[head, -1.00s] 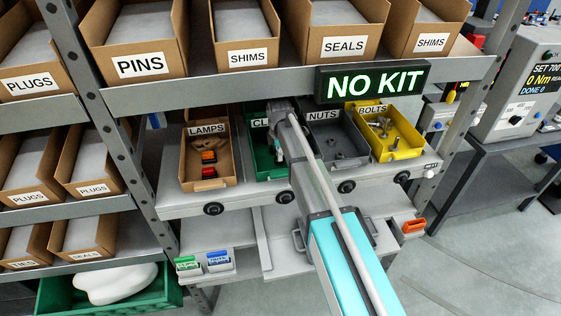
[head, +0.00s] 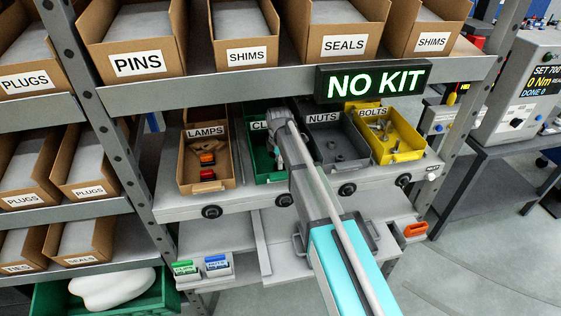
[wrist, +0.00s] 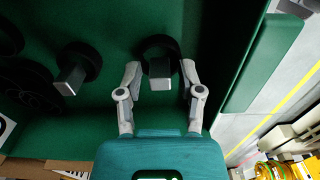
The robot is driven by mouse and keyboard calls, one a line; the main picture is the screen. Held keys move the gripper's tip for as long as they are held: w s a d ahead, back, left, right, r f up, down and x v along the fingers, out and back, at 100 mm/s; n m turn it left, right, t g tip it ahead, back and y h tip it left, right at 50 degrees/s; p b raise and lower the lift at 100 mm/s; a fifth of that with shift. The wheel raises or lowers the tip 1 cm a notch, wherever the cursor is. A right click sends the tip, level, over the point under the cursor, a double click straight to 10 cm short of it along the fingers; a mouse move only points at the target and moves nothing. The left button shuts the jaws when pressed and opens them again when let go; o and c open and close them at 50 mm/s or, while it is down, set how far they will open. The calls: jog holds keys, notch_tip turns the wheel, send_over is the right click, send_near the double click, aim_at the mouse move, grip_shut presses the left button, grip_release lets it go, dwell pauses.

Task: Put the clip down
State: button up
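A clip, a black ring with a grey tab (wrist: 160,70), sits in the green bin, between the fingers of my gripper (wrist: 160,82) in the wrist view. The fingers are spread, with a gap visible beside the tab, so my gripper looks open around it. A second similar clip (wrist: 74,72) lies to the left on the bin floor. In the head view the green clip bin (head: 268,176) is partly covered by my arm, which hides the fingers and the clips.
The lamps bin (head: 207,185) stands left of the clip bin. The nuts bin (head: 340,165) and yellow bolts bin (head: 405,155) stand to the right. A shelf with a NO KIT sign (head: 372,82) hangs above. In the wrist view the bin's green wall (wrist: 255,75) is close on the right.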

jog(key=shift+r, duration=0.15)
dwell(0.3)
notch_tip(320, 180, up, 8)
jog(key=p, duration=0.7)
jog(key=shift+f+p, duration=0.25)
jog(key=shift+p, duration=0.15)
jog(key=shift+s, duration=0.1)
dwell(0.5)
jog(key=s+d+m, duration=2.1)
jog(key=s+d, duration=0.2)
jog(key=s, duration=0.2)
jog(key=shift+s+d, duration=0.2)
jog(key=shift+d, duration=0.1)
